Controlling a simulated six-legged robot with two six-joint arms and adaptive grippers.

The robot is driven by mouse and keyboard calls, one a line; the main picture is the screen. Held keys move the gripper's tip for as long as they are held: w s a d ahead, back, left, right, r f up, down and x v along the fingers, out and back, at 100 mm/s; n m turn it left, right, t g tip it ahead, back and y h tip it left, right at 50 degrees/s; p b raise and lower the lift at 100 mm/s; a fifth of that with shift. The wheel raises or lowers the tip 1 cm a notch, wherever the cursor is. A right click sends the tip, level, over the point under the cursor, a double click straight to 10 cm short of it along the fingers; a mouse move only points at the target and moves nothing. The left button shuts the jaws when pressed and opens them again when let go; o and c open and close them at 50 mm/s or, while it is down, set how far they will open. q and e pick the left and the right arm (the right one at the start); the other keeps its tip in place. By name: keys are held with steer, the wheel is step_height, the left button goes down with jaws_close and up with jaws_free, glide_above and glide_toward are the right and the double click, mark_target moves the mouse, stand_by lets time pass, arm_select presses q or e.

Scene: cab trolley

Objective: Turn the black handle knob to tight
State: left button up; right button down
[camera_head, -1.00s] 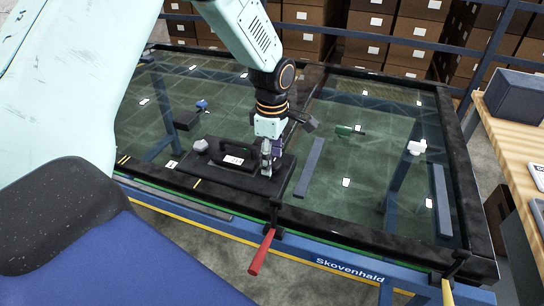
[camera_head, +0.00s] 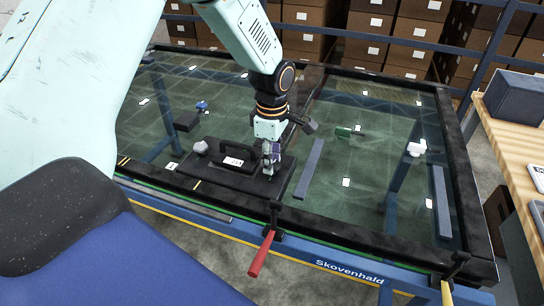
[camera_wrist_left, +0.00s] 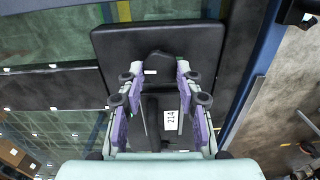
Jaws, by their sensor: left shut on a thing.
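The black knob (camera_wrist_left: 159,60) sits on a dark square plate (camera_wrist_left: 205,40) in the left wrist view. My left gripper (camera_wrist_left: 157,75), with purple fingers, is shut on the knob, one finger on each side. In the head view my left gripper (camera_head: 270,167) points down at the right end of the plate and hides the knob. A black bar handle (camera_head: 222,155) with a white label stands beside it. The label (camera_wrist_left: 170,120) reads 214 in the left wrist view. My right gripper is out of view.
A grey knob (camera_head: 200,147) sits at the plate's left end. The plate lies on a large glass panel with a black frame (camera_head: 457,150). A red lever (camera_head: 262,254) sticks out at the front edge. A wooden bench (camera_head: 510,140) stands at right, and boxes are stacked behind a blue rail.

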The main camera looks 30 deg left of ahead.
arm_select(q)
steer(key=m+p, duration=0.4)
steer(key=p, duration=0.1)
steer(key=shift+r, duration=0.15)
steer(key=shift+m+p, duration=0.8)
steer(key=shift+m, duration=0.2)
steer(key=m+p, duration=0.2)
steer(key=m, duration=0.1)
steer(key=shift+w+m, duration=0.15)
steer(key=shift+m, duration=0.25)
steer(key=m+p, duration=0.1)
steer(key=m, duration=0.3)
steer(key=m+p, duration=0.1)
steer(key=m, duration=0.4)
steer(key=shift+d, duration=0.15)
steer(key=m, duration=1)
steer(key=shift+d+m+b, duration=0.15)
steer(key=shift+m+b, duration=0.25)
steer(key=m, duration=0.6)
steer(key=shift+b, duration=0.35)
